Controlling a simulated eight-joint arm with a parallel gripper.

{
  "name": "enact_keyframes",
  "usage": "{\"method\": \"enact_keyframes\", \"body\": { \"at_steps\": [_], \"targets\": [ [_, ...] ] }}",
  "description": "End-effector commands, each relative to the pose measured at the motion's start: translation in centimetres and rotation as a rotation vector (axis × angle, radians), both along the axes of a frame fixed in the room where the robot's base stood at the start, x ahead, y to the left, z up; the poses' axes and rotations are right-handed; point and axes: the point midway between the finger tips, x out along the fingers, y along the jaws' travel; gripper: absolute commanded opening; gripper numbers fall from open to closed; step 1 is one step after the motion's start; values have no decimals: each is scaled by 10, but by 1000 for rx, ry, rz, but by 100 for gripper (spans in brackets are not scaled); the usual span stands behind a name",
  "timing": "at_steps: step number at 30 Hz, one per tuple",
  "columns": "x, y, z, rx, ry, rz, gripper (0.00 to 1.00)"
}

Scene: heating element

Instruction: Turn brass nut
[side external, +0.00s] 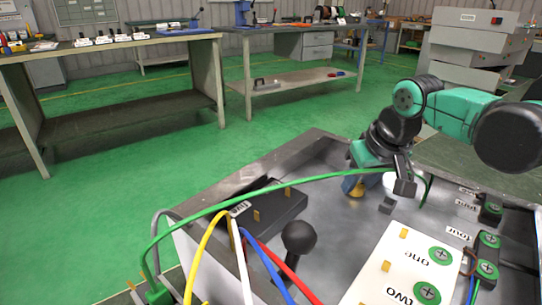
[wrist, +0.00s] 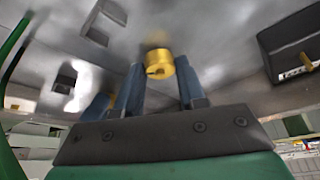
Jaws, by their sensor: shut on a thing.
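The brass nut (wrist: 159,64) is a short golden cylinder, seen between the tips of two blue fingers in the wrist view. In the side view the brass nut (side external: 357,191) is a small yellow patch at the fingers, low over the grey metal panel (side external: 325,215). My gripper (wrist: 160,72) is shut on the nut; it also shows in the side view (side external: 354,185), at the far side of the panel. The fingers and arm hide part of the nut in the side view, and I cannot tell there how it is seated.
A green cable (side external: 270,187) arches across the panel close to my gripper. A black knob (side external: 299,236) stands up nearer the camera, beside yellow, white, blue and red wires. A white block (side external: 400,262) marked "one" and "two" lies to the right. A black box (side external: 268,213) is at left.

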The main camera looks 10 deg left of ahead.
Motion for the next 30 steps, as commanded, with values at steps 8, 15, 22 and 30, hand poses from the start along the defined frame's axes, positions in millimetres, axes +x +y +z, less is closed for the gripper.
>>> {"method": "enact_keyframes", "body": {
  "at_steps": [8, 15, 22, 30],
  "targets": [
    [1, -1, 0, 0, 0, 74, 0],
    [2, -2, 1, 1, -1, 246, 0],
    [3, -3, 1, 1, -1, 463, 0],
    [5, -3, 1, 2, -1, 715, 0]
  ]
}}
